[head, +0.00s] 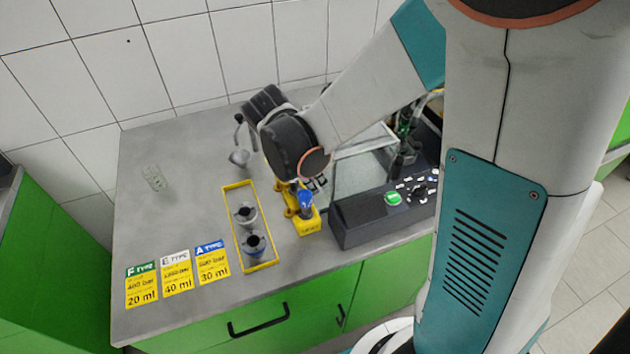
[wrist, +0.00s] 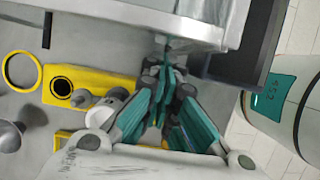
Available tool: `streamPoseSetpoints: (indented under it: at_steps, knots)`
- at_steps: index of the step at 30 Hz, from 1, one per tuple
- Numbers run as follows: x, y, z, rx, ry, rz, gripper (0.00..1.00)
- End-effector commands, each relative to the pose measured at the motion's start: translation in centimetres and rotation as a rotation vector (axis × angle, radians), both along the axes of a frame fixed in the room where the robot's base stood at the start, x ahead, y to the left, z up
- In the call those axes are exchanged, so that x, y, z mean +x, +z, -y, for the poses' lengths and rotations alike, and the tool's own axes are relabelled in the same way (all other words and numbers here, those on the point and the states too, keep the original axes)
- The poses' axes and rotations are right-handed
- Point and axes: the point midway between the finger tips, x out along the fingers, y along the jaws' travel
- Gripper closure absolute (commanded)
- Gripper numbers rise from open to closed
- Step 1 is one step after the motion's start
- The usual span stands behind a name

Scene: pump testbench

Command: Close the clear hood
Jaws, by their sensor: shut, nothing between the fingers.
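The clear hood (head: 362,168) is a see-through panel with a pale frame, behind the dark control box in the head view. My arm covers its left part, and I cannot tell how far it is open. In the wrist view a pale grey framed edge (wrist: 120,22), which looks like part of the hood or its bench, runs across the top. My gripper (wrist: 168,65) is shut and empty, its fingertips close to that edge. I cannot tell whether they touch it. In the head view my wrist and forearm hide the fingers.
The dark control box (head: 385,218) has a green button. A yellow holder (head: 307,226) with a blue-topped part stands left of it. A yellow frame (head: 229,222) holds two grey parts. A glass beaker (head: 155,178) and type cards (head: 178,272) are further left, with bare counter between.

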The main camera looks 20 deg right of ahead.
Motion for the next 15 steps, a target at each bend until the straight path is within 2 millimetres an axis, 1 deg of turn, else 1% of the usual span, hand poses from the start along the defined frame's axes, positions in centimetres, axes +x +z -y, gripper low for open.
streamPoseSetpoints:
  at_steps: [5,8,15]
  knots:
    - [0.0,0.0,2.2,0.0,-0.005,0.001,1.0]
    - [-0.1,0.0,4.4,-0.001,-0.008,0.0,1.0]
    - [-0.1,0.0,11.1,-0.001,-0.009,0.001,1.0]
